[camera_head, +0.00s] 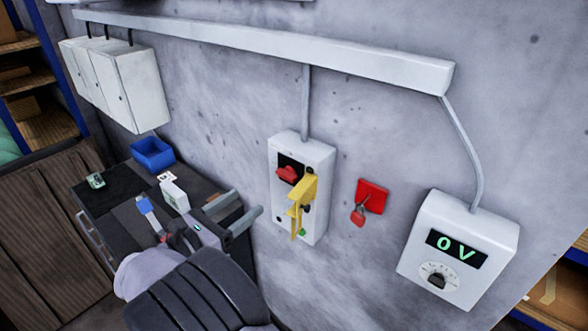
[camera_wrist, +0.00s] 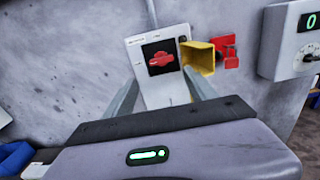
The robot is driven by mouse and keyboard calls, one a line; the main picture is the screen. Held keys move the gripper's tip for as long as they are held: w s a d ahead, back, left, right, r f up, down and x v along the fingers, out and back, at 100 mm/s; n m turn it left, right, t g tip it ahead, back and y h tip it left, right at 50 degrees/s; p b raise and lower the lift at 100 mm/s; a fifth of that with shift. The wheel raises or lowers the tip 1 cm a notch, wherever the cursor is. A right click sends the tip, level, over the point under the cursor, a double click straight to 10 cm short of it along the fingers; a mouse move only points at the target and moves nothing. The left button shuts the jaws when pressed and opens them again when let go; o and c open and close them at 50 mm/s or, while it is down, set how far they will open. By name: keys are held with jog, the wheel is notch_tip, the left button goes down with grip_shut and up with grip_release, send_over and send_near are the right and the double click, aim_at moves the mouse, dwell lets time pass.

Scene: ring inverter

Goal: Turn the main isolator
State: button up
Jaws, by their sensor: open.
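The main isolator is a white wall box (camera_head: 318,160) with a red rotary knob (camera_head: 288,174) on a black square. In the wrist view the red knob (camera_wrist: 160,59) is seen nearly face-on, its handle lying roughly sideways. A yellow flap or cover (camera_head: 304,188) hangs at the box's right side, clear of the knob, and also shows in the wrist view (camera_wrist: 202,57). My gripper (camera_head: 243,208) is open and empty, left of and below the knob, apart from it. In the wrist view its two fingers frame the box from below.
A red plate with a red-handled item (camera_head: 372,193) is on the wall right of the isolator. Further right, a white meter box (camera_head: 490,232) reads 0 V. A dark bench (camera_head: 112,190) with a blue bin (camera_head: 153,154) stands left. The wall before my fingers looks clear.

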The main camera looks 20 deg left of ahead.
aim_at(283, 176)
jog(key=x, duration=1.4)
jog(key=shift+d, duration=0.15)
jog(key=shift+c, duration=0.3)
jog(key=shift+b, duration=0.35)
jog(key=c, duration=1)
